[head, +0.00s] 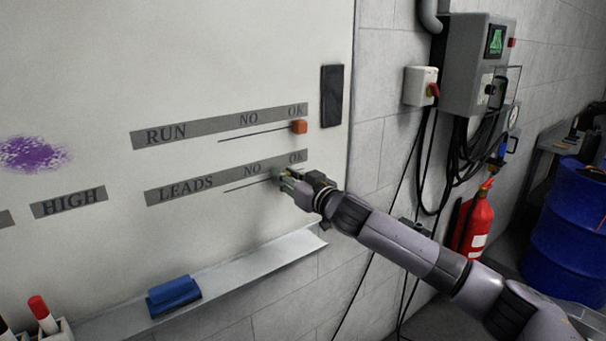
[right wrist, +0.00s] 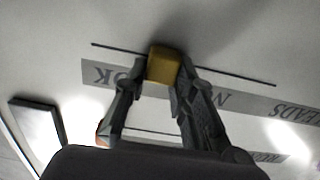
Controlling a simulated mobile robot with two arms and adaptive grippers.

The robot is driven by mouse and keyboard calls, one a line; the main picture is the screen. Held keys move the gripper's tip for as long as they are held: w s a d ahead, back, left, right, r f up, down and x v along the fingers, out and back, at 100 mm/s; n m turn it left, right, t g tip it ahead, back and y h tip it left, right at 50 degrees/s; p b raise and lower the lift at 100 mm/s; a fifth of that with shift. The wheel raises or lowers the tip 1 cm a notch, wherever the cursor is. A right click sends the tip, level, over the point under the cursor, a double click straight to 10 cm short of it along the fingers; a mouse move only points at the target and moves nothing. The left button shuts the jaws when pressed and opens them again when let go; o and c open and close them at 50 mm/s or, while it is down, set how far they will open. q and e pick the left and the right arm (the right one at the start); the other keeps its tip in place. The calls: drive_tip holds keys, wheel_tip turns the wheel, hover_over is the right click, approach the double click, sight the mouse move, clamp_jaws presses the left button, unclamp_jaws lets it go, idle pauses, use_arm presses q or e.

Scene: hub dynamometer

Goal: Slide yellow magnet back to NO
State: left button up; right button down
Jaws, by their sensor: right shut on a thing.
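The yellow magnet (right wrist: 163,65) sits on the thin slide line of the LEADS row, between the two fingers of my right gripper (right wrist: 160,80), which is shut on it. In the right wrist view, which is upside down, the magnet is between the OK and NO words, nearer OK. In the head view my right gripper (head: 288,179) is at the board under the OK end of the LEADS label (head: 225,177) and hides the magnet. The NO word (head: 253,169) is to its left. My left gripper is not in view.
An orange-red magnet (head: 299,127) sits at the OK end of the RUN line above. A black block (head: 332,96) is on the board's right edge. A tray (head: 240,268) with a blue eraser (head: 173,295) runs below. The LEADS line left of my gripper is clear.

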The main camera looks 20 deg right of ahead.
sight(252, 180)
drive_tip(key=s+a, duration=0.1)
drive_tip(key=a, duration=0.4)
drive_tip(key=s+a, duration=0.1)
drive_tip(key=a, duration=0.1)
drive_tip(key=shift+s+a+b, duration=0.2)
drive_tip(key=shift+s+b, duration=0.1)
drive_tip(key=shift+s, duration=0.05)
drive_tip(key=c, duration=1.3)
unclamp_jaws()
drive_tip(key=shift+a, duration=0.15)
drive_tip(key=v, duration=1.2)
